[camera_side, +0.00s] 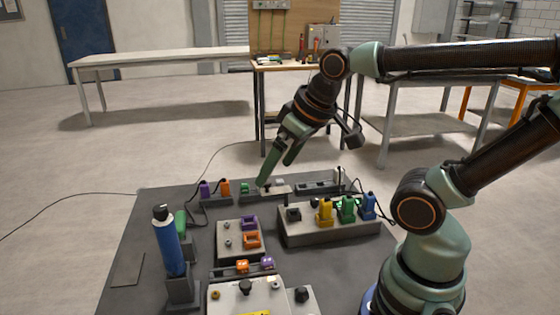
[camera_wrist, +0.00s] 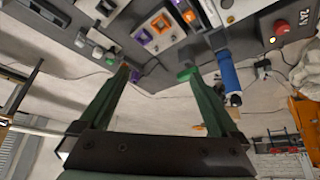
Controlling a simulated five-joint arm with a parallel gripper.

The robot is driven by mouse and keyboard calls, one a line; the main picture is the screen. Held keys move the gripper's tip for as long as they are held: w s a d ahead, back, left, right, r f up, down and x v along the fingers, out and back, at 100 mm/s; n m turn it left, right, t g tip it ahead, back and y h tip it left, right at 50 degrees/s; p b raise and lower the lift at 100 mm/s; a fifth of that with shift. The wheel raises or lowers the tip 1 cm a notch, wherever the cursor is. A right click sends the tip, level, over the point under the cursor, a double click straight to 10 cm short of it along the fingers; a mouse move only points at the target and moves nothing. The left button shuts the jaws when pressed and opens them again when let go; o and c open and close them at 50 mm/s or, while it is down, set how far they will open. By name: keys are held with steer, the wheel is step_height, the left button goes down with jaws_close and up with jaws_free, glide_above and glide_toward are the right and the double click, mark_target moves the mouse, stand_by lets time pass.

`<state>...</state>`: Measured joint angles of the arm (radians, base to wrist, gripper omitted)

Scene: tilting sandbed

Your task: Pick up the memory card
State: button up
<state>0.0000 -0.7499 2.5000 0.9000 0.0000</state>
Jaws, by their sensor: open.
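I cannot pick out the memory card with certainty in either view; it may be too small or hidden by my fingers. My gripper (camera_side: 274,174) has green fingers and points down at the back of the dark board (camera_side: 150,230). Its fingertips are over or close to a low pale plate (camera_side: 280,190) that carries a small dark piece. A small green part (camera_side: 245,188) sits just left of the fingertips. In the wrist view my gripper (camera_wrist: 157,73) is open, with nothing visible held between the fingers.
A blue cylinder (camera_side: 166,245) stands upright at the board's left. Yellow, green and blue plugs stand in a grey block (camera_side: 310,236) at right. Purple and orange plugs (camera_side: 224,187) are left of my gripper. Grey modules fill the front; a cable runs off behind.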

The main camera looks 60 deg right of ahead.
steer(key=c, duration=0.8)
steer(key=m+g, duration=0.6)
steer(key=m, duration=0.3)
glide_above(245, 185)
step_height(245, 185, down, 10)
step_height(245, 185, down, 12)
steer(key=shift+r, duration=0.25)
